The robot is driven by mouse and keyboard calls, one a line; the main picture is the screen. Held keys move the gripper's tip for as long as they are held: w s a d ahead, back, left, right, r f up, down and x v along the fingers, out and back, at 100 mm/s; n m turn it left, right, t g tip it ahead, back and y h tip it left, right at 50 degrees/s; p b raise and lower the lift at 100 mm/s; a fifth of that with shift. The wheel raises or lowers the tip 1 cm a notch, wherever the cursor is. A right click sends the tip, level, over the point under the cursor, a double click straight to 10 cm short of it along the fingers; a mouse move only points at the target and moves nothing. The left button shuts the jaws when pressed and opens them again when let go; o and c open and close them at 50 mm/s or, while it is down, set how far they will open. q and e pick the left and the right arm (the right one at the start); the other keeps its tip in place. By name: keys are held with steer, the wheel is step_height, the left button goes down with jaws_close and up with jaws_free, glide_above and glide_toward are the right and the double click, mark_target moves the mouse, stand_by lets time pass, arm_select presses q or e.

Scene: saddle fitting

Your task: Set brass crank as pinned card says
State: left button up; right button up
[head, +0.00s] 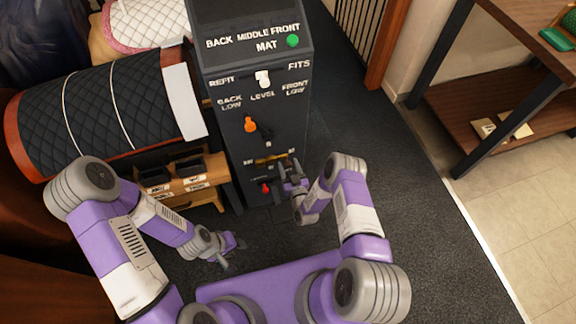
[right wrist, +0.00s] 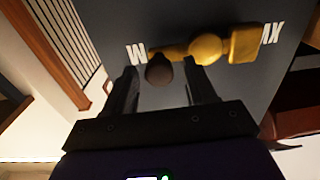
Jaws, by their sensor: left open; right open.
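The brass crank (head: 271,159) sits low on the front of the dark control post (head: 225,120), partly hidden by my right gripper in the head view. In the right wrist view its brass hub (right wrist: 205,48) and block end lie flat against the panel, and its dark round knob (right wrist: 158,70) points left. My right gripper (right wrist: 161,78) is open, its two fingertips on either side of the knob; contact cannot be told. It also shows in the head view (head: 285,180). My left gripper (head: 232,250) is open and empty above the dark floor. I see no readable pinned card.
Above the crank are an orange knob (head: 250,125) with a dark lever, a white switch (head: 263,78) and a green light (head: 293,40). A red-tipped control (head: 266,188) sits below it. A quilted saddle pad (head: 110,105) and wooden box (head: 185,185) stand left. Shelving stands right.

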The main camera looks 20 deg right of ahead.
steer(key=shift+w, duration=0.7)
jaws_close()
